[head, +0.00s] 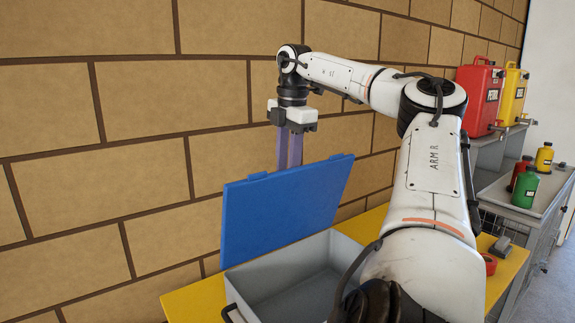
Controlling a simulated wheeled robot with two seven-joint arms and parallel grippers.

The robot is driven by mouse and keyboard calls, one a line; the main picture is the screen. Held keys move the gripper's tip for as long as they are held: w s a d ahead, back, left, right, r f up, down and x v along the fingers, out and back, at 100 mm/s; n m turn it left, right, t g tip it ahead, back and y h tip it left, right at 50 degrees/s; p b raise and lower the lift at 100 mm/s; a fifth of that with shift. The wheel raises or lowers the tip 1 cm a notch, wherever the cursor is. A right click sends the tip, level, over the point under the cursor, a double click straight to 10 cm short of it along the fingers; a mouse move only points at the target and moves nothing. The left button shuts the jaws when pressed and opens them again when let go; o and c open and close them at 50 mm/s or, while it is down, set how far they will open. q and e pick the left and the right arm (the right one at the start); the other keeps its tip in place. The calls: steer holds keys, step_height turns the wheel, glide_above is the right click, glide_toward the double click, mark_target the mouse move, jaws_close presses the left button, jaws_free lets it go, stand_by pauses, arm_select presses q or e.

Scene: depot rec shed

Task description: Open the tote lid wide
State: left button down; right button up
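The tote (345,252) is a grey open-topped box on a yellow-topped bench. Its blue lid (285,207) stands raised and tilted at the wall side, with the tote's inside showing empty where visible. My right gripper (290,150) points down at the lid's upper edge, with its purple fingers passing behind the lid. The fingertips are hidden by the lid, so I cannot tell whether they touch it or how far apart they are. My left gripper is not in view.
A block wall (120,150) rises close behind the lid and my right gripper. My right arm covers part of the bench (190,300). A red tape roll (489,263) lies on the right. Red (478,95) and yellow (513,95) cans and small bottles stand farther right.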

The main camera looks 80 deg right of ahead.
step_height(320, 180, up, 10)
steer(key=p, duration=0.1)
steer(key=shift+s+a+p, duration=0.4)
steer(key=shift+s, duration=0.05)
